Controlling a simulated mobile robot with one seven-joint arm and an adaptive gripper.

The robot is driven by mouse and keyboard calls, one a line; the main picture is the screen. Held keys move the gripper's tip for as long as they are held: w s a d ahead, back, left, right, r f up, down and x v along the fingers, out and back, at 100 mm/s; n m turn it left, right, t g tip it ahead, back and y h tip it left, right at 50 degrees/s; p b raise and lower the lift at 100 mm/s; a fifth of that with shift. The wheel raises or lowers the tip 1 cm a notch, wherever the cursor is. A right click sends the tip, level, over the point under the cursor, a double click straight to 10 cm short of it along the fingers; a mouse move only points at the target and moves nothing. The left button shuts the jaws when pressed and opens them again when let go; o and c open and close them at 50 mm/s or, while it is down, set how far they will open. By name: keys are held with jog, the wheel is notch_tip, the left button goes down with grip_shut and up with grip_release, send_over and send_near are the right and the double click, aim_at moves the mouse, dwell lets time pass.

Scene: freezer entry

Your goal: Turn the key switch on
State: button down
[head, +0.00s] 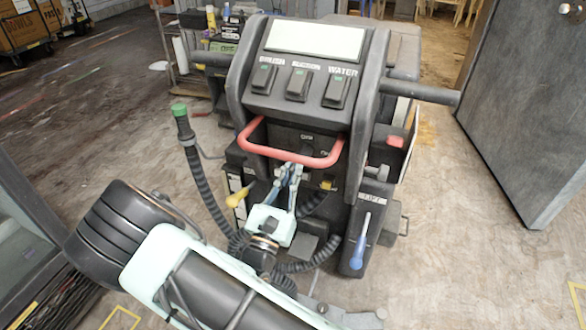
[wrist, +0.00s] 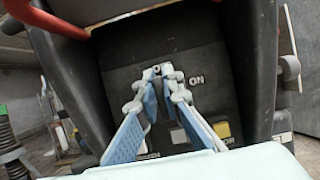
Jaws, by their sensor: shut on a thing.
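The key switch sits on the dark front panel (wrist: 125,70) of a floor scrubber, below its red handle bar (head: 291,156). In the wrist view the small key (wrist: 167,68) shows between my fingertips, with a white ON label to its right. My gripper (head: 292,172) reaches in under the red bar, and it also shows in the wrist view (wrist: 164,73). Its blue-padded fingers are closed on the key. The fingertips hide most of the key and switch, so its exact angle is hard to tell.
The console above has BRUSH, SUCTION and WATER switches (head: 299,84). A black hose with a green cap (head: 179,110) stands at left. A grey door (head: 530,110) stands at right; floor between is clear.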

jog(key=shift+m, duration=0.3)
jog(key=shift+s+d+f+m+g+h+b, duration=0.15)
jog(key=shift+m+g+h, duration=0.85)
jog(key=shift+m, duration=2.65)
jog(key=shift+d+f+m+g+h+b, duration=0.3)
jog(key=shift+m+g, duration=1.3)
jog(key=shift+m, duration=2)
jog(key=shift+s+f+m+g+h+b, duration=0.15)
jog(key=shift+m+g+h, duration=0.9)
jog(key=shift+m, duration=2.6)
jog(key=shift+w+g+y, duration=0.15)
jog(key=shift+g+y, duration=0.1)
jog(key=shift+g, duration=0.1)
jog(key=c, duration=2.1)
grip_release()
